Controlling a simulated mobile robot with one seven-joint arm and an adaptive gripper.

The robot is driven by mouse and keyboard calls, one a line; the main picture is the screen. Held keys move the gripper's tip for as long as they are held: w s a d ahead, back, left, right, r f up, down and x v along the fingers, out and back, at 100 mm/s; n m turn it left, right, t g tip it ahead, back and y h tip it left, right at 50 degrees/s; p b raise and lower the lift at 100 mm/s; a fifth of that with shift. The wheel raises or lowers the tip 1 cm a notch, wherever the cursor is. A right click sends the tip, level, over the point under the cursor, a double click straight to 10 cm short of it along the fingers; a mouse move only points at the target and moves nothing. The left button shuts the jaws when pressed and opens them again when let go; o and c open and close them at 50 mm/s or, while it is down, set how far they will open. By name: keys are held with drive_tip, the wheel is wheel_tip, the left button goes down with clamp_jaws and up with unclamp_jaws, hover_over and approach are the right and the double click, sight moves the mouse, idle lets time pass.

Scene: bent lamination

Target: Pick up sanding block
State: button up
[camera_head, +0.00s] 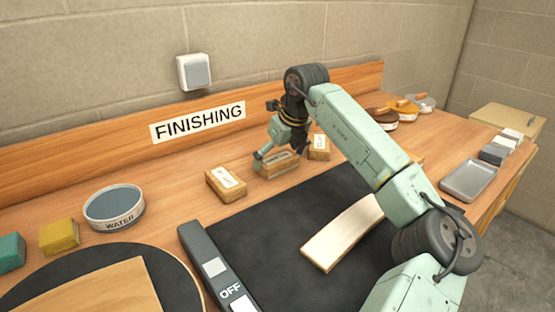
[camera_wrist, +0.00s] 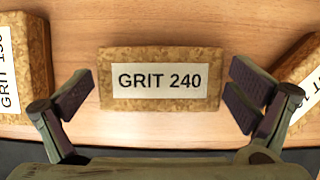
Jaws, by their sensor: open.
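Three cork sanding blocks with white labels lie in a row on the wooden bench. The middle block (camera_wrist: 160,94) reads GRIT 240 in the wrist view and lies between the spread fingers of my gripper (camera_wrist: 160,97). A gap shows on both sides of it. In the head view my gripper (camera_head: 278,160) is low over this middle block (camera_head: 279,168), partly covering it. The left block (camera_head: 226,184) also shows at the left edge of the wrist view (camera_wrist: 25,65), its label cut off. The right block (camera_head: 319,147) shows partly at the wrist view's right edge (camera_wrist: 300,75).
A black mat (camera_head: 270,235) with a pale wooden strip (camera_head: 342,232) lies in front of the blocks. A WATER bowl (camera_head: 114,207), yellow block (camera_head: 59,236) and teal block (camera_head: 10,252) stand left. A metal tray (camera_head: 468,180) and small blocks (camera_head: 493,154) are right. A wall rises behind.

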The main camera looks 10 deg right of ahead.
drive_tip(key=shift+f, duration=0.2)
drive_tip(key=shift+c, duration=0.6)
drive_tip(key=c, duration=0.8)
drive_tip(key=shift+o, duration=0.2)
drive_tip(key=shift+r, duration=0.1)
